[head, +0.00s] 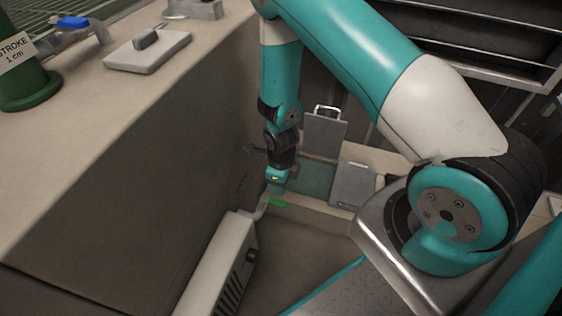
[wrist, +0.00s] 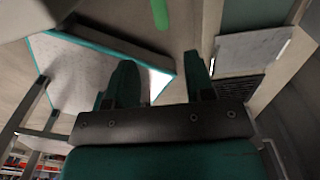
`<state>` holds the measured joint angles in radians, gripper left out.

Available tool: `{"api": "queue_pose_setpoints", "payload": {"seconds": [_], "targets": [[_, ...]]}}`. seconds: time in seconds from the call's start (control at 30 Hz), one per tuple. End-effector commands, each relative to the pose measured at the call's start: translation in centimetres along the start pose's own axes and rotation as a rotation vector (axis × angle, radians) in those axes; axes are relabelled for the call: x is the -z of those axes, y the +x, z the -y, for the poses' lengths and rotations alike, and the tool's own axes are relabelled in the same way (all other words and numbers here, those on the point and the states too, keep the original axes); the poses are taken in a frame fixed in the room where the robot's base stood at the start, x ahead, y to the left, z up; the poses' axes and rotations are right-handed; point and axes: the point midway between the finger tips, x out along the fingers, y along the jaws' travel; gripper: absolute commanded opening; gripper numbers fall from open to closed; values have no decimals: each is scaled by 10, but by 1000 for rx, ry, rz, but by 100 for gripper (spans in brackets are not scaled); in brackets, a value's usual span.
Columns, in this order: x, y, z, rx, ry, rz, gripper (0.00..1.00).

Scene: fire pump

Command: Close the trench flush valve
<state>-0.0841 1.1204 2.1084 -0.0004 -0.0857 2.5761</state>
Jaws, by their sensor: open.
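A small bright green bar (head: 279,203), which looks like a valve lever, shows low in the trench in the head view, just below my gripper (head: 274,190). In the wrist view a green bar (wrist: 160,13) shows at the top edge, beyond the fingertips and partly cut off by the frame. My gripper (wrist: 161,72) is open with nothing between its two fingers, and the bar is apart from them. The valve body is not clearly visible, and I cannot tell which position the lever is in.
A pale box with a dark grille (head: 222,262) stands left of the trench. Grey plates with handles (head: 325,133) and (head: 354,184) lean at the back. A high concrete block (head: 165,120) walls the left side, carrying a green cylinder (head: 30,88) and a blue-handled valve (head: 74,23).

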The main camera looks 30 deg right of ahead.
Motion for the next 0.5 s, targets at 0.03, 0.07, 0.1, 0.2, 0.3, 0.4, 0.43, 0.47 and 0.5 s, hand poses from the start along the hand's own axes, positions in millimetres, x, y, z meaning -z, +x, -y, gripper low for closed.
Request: {"api": "queue_pose_setpoints", "payload": {"seconds": [0.03, 0.07, 0.1, 0.2, 0.3, 0.4, 0.43, 0.47, 0.5], "targets": [[0, -18, 0, 1, 0, 2, 49], [0, -24, 0, 1, 0, 2, 49], [-1, -32, 0, 1, 0, 3, 49], [0, -48, 0, 0, 1, 1, 49], [0, -59, 0, 0, 1, 1, 49], [0, -65, 0, -1, 1, -1, 49], [1, -66, 0, -1, 1, -1, 49], [1, -66, 0, -1, 1, -1, 49], [1, -67, 0, -1, 1, -1, 49]]}}
